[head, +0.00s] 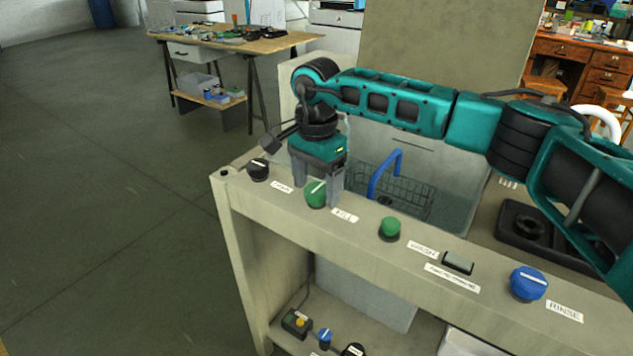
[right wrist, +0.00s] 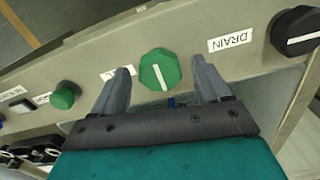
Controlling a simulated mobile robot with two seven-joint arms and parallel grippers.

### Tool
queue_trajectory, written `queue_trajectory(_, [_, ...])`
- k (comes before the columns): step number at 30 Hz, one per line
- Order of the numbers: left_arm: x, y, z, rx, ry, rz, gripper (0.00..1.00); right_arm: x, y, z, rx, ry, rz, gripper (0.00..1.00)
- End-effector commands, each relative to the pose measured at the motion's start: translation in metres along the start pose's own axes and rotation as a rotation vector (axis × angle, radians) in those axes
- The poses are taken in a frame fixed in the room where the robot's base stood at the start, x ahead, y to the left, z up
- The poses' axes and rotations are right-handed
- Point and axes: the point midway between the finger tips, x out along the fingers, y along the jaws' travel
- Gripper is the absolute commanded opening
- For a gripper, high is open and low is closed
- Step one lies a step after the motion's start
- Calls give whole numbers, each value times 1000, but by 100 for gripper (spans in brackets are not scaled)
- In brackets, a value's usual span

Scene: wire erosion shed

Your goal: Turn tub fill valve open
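The fill valve is a green knob (head: 316,194) with a white line, on top of the pale panel beside a label (head: 344,215) that seems to read FILL. My right gripper (head: 319,198) is above it with its fingers pointing down. In the right wrist view the green knob (right wrist: 160,70) lies between the two spread fingers (right wrist: 162,68), with a visible gap on each side. Its white line runs nearly up and down in that picture. I cannot tell how deep the fingertips reach beside it. My left gripper is not in view.
A black DRAIN knob (head: 258,169) is to the left.

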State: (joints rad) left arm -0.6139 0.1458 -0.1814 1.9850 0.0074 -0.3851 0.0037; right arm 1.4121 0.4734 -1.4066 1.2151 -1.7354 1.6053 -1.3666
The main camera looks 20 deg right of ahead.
Motion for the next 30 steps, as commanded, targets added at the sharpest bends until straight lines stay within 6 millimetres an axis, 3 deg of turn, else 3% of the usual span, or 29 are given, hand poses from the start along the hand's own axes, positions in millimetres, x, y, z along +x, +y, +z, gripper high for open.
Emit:
queue_trajectory(7, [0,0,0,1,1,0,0,-1,0,0,1,0,1,76])
queue_trajectory(11, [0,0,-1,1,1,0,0,-13,0,0,1,1,-2,76])
queue_trajectory(24, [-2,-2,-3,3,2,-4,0,-104,0,0,1,0,-2,76])
queue_trajectory(30, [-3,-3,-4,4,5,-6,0,-125,0,0,1,1,0,76])
